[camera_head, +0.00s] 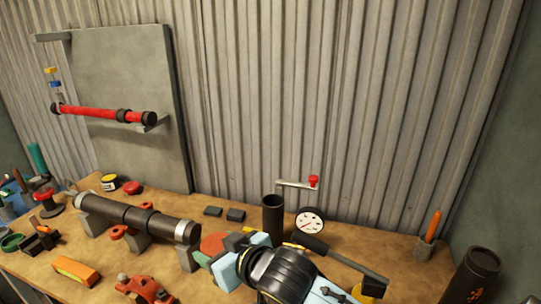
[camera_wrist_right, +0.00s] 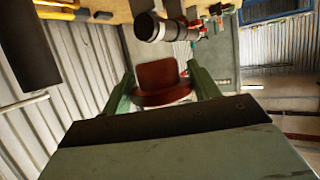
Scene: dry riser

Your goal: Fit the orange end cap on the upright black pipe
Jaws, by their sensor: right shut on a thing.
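The orange end cap (camera_head: 214,243) looks rust-red and round. My right gripper (camera_head: 224,250) is shut on it, above the bench and left of the upright black pipe (camera_head: 272,215). In the right wrist view the cap (camera_wrist_right: 158,78) sits between the green fingertips of the gripper (camera_wrist_right: 163,90). The pipe stands open at its top, apart from the cap. A dark cylinder at the upper left of the wrist view (camera_wrist_right: 28,45) appears to be this pipe. The pipe's foot is partly hidden by my arm. My left gripper is not in view.
A horizontal black pipe with metal bands (camera_head: 135,218) lies on supports at left. A white gauge (camera_head: 310,220) and a red-handled valve (camera_head: 313,182) are close to the upright pipe. A large dark cylinder (camera_head: 475,272) stands at the right. The corrugated wall (camera_head: 380,120) is behind.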

